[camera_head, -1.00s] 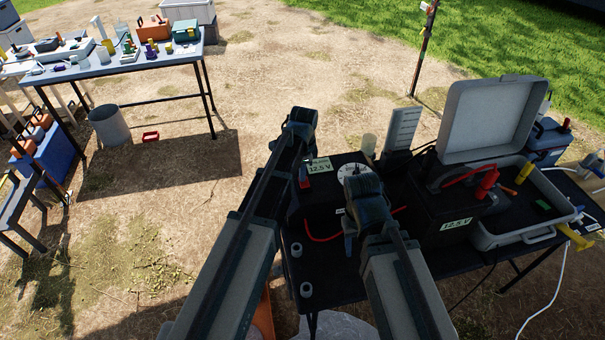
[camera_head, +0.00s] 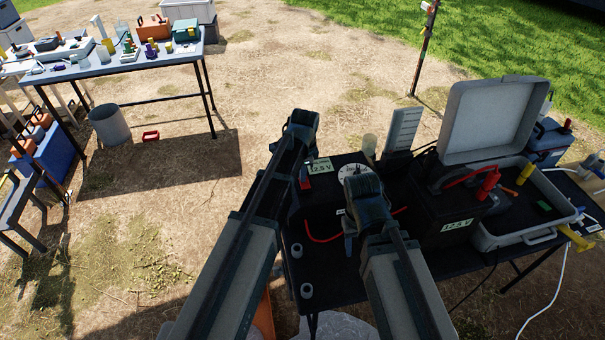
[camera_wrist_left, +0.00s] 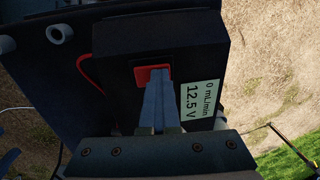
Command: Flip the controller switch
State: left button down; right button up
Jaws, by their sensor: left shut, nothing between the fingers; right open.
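The controller is a black box (camera_wrist_left: 120,45) with a pale display (camera_wrist_left: 200,103) reading 0 mL/min and 12.5 V. Its red rocker switch (camera_wrist_left: 141,76) is beside the display in the left wrist view. My left gripper (camera_wrist_left: 157,82) is shut and empty, its tips over the switch; I cannot tell whether they touch it. In the head view, the display (camera_head: 320,166) shows beside my left arm, which hides much of the box and the fingers. My right gripper (camera_head: 349,244) is open and empty above the black table, partly hidden by its own wrist.
A black battery box (camera_head: 440,215) labelled 12.5 V and an open grey case (camera_head: 515,240) stand to the right. A red cable (camera_head: 322,239) lies on the black table. Another table (camera_head: 150,88) with bottles stands at the far left. Bare ground lies between.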

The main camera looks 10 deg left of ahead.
aim_at(303, 185)
pick_arm(q)
jog(key=shift+s+d+f, duration=0.15)
jog(key=shift+s+f, duration=0.05)
jog(key=shift+s, duration=0.25)
jog(key=shift+s+d+f, duration=0.1)
jog(key=shift+s+f, duration=0.05)
jog(key=shift+s, duration=0.25)
pick_arm(e)
jog(key=shift+f, duration=0.3)
pick_arm(q)
jog(key=shift+r, duration=0.1)
jog(key=shift+w+r+g+p, duration=0.25)
jog(key=shift+r+p, duration=0.2)
jog(key=shift+p, duration=0.45)
notch_tip(303, 185, up, 13)
jog(key=p, duration=1.3)
jog(key=shift+s+r, duration=0.15)
jog(key=shift+s, duration=0.1)
pick_arm(e)
notch_tip(303, 185, up, 14)
jog(key=shift+w+r, duration=0.25)
jog(key=shift+w, duration=0.05)
